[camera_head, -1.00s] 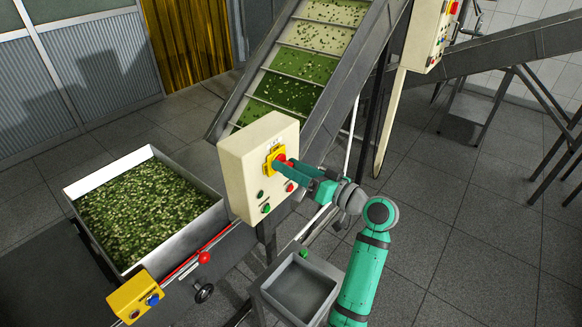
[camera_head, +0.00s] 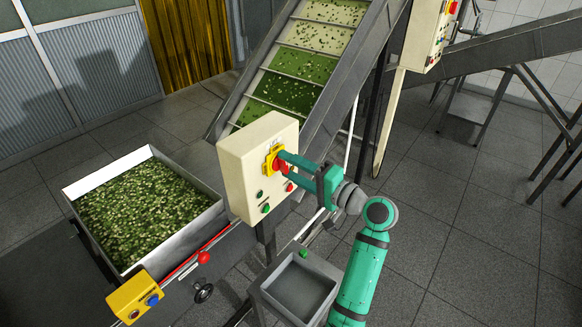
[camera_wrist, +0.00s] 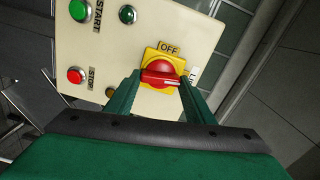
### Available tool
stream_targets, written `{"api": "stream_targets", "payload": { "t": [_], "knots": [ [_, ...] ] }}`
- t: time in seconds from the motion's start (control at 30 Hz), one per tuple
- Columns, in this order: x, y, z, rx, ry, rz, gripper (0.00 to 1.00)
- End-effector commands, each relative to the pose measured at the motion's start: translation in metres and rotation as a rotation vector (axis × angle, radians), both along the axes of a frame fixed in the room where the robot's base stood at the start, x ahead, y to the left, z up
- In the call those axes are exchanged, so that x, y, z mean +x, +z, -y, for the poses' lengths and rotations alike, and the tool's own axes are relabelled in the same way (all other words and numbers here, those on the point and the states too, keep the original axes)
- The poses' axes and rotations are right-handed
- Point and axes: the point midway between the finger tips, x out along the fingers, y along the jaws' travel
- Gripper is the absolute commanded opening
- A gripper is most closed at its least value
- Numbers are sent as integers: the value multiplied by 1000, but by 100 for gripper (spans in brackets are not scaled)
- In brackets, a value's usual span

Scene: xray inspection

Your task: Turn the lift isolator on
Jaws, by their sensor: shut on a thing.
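The isolator is a red rotary handle (camera_head: 279,164) on a yellow plate, high on the front of a cream control box (camera_head: 240,166). In the wrist view the red handle (camera_wrist: 160,78) lies nearly level across the yellow plate (camera_wrist: 151,54). Its white mark is at the right end, beside a partly hidden white label. An "OFF" label (camera_wrist: 169,48) sits above the plate. My gripper (camera_head: 284,163) is shut on the handle, with one finger at each end of it in the wrist view.
Green and red buttons (camera_wrist: 77,76) marked START and STOP are on the same box. A belt conveyor (camera_head: 300,65) rises behind it. A bin of chopped greens (camera_head: 213,222) stands left, and a grey tray (camera_head: 300,285) below. Open floor lies to the right.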

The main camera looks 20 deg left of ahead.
Motion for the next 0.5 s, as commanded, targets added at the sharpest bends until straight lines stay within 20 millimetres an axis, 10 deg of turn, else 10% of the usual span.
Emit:
{"api": "stream_targets", "payload": {
  "t": [0.5],
  "knots": [
    [0, -2, 1, 64, -2, -181, 26]
  ]
}}
